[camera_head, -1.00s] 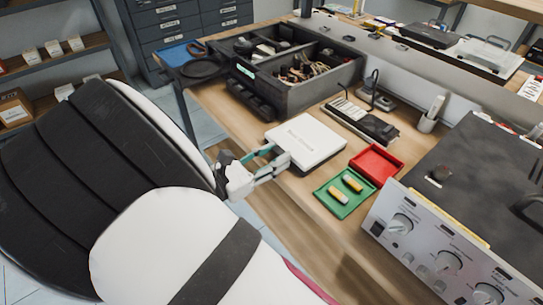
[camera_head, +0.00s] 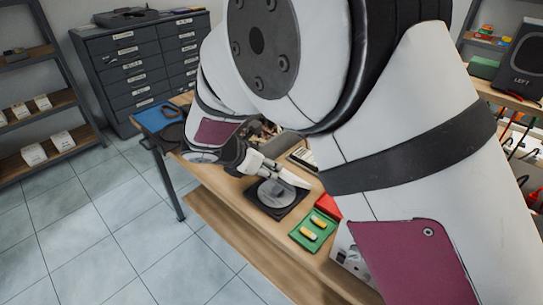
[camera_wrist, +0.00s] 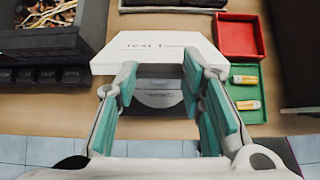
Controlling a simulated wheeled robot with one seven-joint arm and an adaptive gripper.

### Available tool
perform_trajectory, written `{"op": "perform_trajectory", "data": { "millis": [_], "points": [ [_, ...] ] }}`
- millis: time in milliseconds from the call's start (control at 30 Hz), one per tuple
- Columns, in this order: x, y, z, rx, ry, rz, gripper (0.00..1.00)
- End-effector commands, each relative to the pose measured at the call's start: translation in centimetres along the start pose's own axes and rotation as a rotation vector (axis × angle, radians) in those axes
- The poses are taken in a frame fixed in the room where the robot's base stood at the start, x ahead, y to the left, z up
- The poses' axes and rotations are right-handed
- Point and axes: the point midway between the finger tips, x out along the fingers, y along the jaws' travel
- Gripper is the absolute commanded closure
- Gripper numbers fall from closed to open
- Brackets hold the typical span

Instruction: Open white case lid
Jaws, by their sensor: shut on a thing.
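The white case stands on the wooden bench with its lid (camera_head: 288,176) raised at a tilt above its black base (camera_head: 280,213). A round grey disc-shaped part (camera_head: 270,195) shows inside the base. My gripper (camera_head: 267,164) is at the lid, partly hidden by my own arm. In the wrist view, the white lid (camera_wrist: 158,42) with dark lettering lies across the tips of my two teal-padded fingers (camera_wrist: 160,68). The fingers are spread apart and shut on the lid. The dark base (camera_wrist: 160,96) shows between them, below the lid.
A green tray (camera_head: 303,240) with yellow-and-white pieces and a red tray (camera_head: 328,206) sit right of the case. A dark bin (camera_wrist: 50,42) of cables stands at left. Drawers (camera_head: 140,62) stand behind. Open floor lies left of the bench.

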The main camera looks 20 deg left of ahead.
Motion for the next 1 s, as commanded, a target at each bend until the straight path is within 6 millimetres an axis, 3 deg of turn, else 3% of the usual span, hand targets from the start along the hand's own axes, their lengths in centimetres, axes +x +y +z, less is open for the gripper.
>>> {"op": "perform_trajectory", "data": {
  "millis": [100, 500, 800, 1000],
  "points": [
    [0.1, -0.2, 2.2, 0.012, 0.106, -0.002, 1.00],
    [3.0, 0.1, 8.1, 0.014, 0.448, 0.001, 1.00],
    [5.2, 0.1, 11.0, 0.006, 0.652, 0.002, 1.00],
    [6.0, 0.1, 12.1, 0.000, 0.671, 0.004, 1.00]
  ]
}}
